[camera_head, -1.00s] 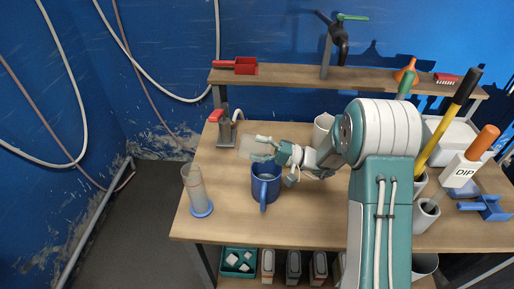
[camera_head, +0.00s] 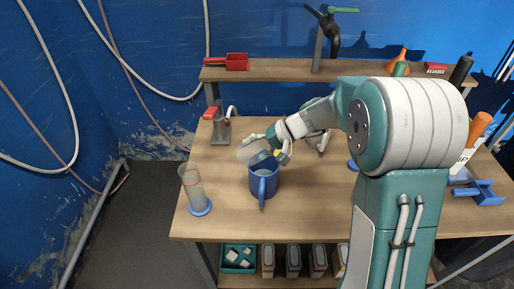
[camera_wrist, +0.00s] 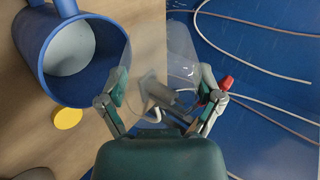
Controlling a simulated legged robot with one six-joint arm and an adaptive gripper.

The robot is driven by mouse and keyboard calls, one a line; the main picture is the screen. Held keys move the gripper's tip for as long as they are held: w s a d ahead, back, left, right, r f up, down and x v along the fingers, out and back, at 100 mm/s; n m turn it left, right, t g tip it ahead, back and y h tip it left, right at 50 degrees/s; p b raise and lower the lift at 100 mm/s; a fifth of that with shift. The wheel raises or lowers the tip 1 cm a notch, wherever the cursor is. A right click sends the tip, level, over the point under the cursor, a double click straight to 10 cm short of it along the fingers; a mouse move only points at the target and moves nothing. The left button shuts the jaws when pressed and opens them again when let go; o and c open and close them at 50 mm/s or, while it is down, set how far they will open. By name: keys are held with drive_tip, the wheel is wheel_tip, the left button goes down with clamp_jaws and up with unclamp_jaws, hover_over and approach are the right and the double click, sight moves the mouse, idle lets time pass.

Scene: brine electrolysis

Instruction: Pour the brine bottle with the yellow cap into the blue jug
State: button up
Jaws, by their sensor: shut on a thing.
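The blue jug (camera_head: 264,184) stands upright on the wooden table, with its handle toward me. In the wrist view the open mouth of the jug (camera_wrist: 108,72) is at the upper left, with a pale round area inside. My gripper (camera_head: 254,146) is just behind and above the jug's rim, shut on a clear, see-through bottle (camera_head: 245,154). In the wrist view the bottle (camera_wrist: 180,45) lies between both fingers, beside the jug's mouth. Its tilt and liquid level are hard to make out. A yellow disc (camera_wrist: 68,118) shows near the jug; I cannot tell whether it is the cap.
A clear cylinder with a blue base (camera_head: 196,190) stands left of the jug. A grey stand with a red top (camera_head: 220,128) is behind. A raised shelf (camera_head: 290,71) runs along the back. The table front is clear. My arm covers much of the right side.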

drive_tip(key=shift+a+r+h, duration=0.2)
drive_tip(key=shift+a+h, duration=0.8)
drive_tip(key=shift+a, duration=0.05)
drive_tip(key=shift+a+r+h, duration=0.1)
drive_tip(key=shift+h, duration=0.4)
drive_tip(key=shift+r+h, duration=0.1)
drive_tip(key=shift+h, duration=0.2)
drive_tip(key=shift+d+r+h, duration=0.25)
drive_tip(key=shift+d+h, duration=0.85)
drive_tip(key=shift+d, duration=0.15)
drive_tip(key=shift+r+h, duration=0.1)
drive_tip(key=shift+h, duration=0.7)
drive_tip(key=shift+a+r+h, duration=0.1)
drive_tip(key=shift+a+h, duration=0.25)
drive_tip(key=shift+h, duration=0.75)
drive_tip(key=shift+d+r+h, duration=0.1)
drive_tip(key=shift+d+h, duration=0.2)
drive_tip(key=shift+d, duration=0.35)
drive_tip(key=shift+a, duration=0.15)
